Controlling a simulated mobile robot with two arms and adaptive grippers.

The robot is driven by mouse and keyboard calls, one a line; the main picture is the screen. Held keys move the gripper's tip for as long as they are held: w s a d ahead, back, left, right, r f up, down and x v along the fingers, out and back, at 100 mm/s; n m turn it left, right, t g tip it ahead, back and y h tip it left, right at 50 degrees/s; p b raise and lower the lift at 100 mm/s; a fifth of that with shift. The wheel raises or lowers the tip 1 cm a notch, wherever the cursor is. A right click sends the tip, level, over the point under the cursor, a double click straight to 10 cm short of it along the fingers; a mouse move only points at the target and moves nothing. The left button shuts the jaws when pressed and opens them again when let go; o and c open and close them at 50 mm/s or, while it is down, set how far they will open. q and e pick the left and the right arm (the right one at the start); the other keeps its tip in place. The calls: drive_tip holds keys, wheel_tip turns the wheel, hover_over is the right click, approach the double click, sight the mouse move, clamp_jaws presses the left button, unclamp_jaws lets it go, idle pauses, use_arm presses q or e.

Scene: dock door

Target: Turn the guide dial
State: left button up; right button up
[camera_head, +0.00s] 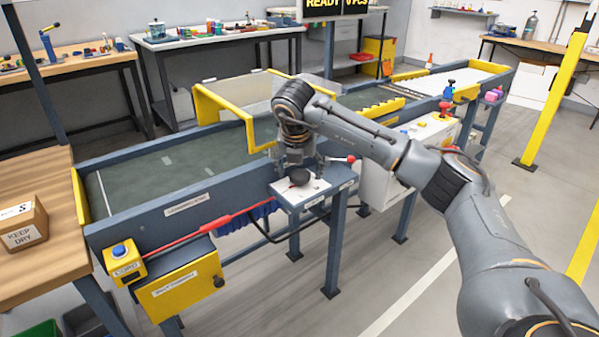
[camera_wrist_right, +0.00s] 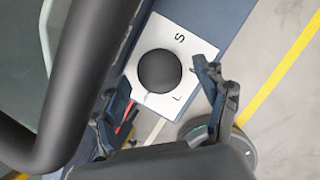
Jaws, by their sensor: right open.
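The guide dial is a round black knob (camera_head: 300,177) on a white plate (camera_head: 316,188) on a small blue stand at the conveyor's near side. In the right wrist view the knob (camera_wrist_right: 159,72) sits between the letters S and L, and a thin pale mark shows at its lower edge, left of the L. My right gripper (camera_head: 297,158) points down just above the knob. In the right wrist view its open fingers (camera_wrist_right: 163,80) stand on either side of the knob; contact cannot be told. My left gripper is not in view.
A red-knobbed lever (camera_head: 350,159) stands close to the right of the gripper. A yellow guide frame (camera_head: 222,112) rises over the conveyor belt (camera_head: 150,168) behind. A yellow button box (camera_head: 124,262) and a carton (camera_head: 22,224) are at left. The floor in front is clear.

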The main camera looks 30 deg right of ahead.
drive_tip(key=shift+f, duration=0.15)
drive_tip(key=c, duration=1.1)
drive_tip(key=shift+n, duration=0.3)
drive_tip(key=shift+c, duration=0.2)
drive_tip(key=n+y, duration=0.1)
drive_tip(key=n, duration=0.1)
drive_tip(key=shift+d+n+t+p, duration=0.15)
drive_tip(key=shift+n+t+p, duration=0.15)
drive_tip(key=shift+s+d+n+y, duration=0.1)
drive_tip(key=shift+n+y, duration=0.3)
drive_tip(key=shift+n, duration=0.5)
drive_tip(key=n+y+p, duration=0.1)
drive_tip(key=n, duration=0.2)
drive_tip(key=n+y+p, duration=0.1)
drive_tip(key=n+p, duration=0.1)
drive_tip(key=n, duration=0.1)
drive_tip(key=shift+d, duration=0.2)
use_arm(q)
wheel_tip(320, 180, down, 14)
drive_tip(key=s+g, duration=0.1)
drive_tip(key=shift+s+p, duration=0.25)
drive_tip(key=shift+p, duration=0.05)
use_arm(e)
drive_tip(key=shift+n+y, duration=0.4)
drive_tip(key=shift+n, duration=0.2)
